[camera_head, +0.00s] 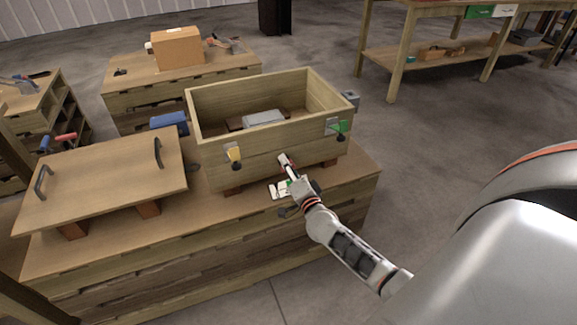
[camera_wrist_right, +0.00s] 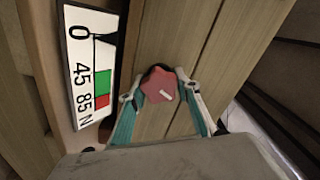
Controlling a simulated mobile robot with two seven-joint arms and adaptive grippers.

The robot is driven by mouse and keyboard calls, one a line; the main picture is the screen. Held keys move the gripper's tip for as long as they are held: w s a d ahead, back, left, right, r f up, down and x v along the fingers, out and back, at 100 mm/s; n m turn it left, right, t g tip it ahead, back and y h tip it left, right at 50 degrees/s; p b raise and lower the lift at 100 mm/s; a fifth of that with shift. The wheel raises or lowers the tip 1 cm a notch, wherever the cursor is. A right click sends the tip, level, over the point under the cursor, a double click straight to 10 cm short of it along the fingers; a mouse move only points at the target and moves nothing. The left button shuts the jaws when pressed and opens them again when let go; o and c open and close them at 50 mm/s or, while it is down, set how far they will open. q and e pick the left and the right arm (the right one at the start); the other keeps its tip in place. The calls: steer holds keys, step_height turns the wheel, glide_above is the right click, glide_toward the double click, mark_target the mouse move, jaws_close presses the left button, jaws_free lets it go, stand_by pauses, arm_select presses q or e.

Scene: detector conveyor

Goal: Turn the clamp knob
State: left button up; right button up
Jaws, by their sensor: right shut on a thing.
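The clamp knob (camera_wrist_right: 160,92) is red and lobed, with a white mark on its face. In the right wrist view it sits between the two fingers of my right gripper (camera_wrist_right: 163,92), which are shut on it from both sides. In the head view my right gripper (camera_head: 287,165) is at the front wall of the wooden box (camera_head: 265,150), and it hides most of the knob. A scale plate (camera_wrist_right: 88,65) marked 0, 45, 85 N with green and red bands lies beside the knob. My left gripper is not in view.
The box stands on a wooden bench (camera_head: 200,222) and holds a grey block (camera_head: 262,118). A wooden lid (camera_head: 95,185) with two black handles lies at the left. A blue object (camera_head: 169,122) is behind.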

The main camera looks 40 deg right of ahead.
steer(key=m, duration=0.4)
steer(key=shift+f+m, duration=0.1)
steer(key=shift+m, duration=2.1)
steer(key=o, duration=1.1)
steer(key=v, duration=1.2)
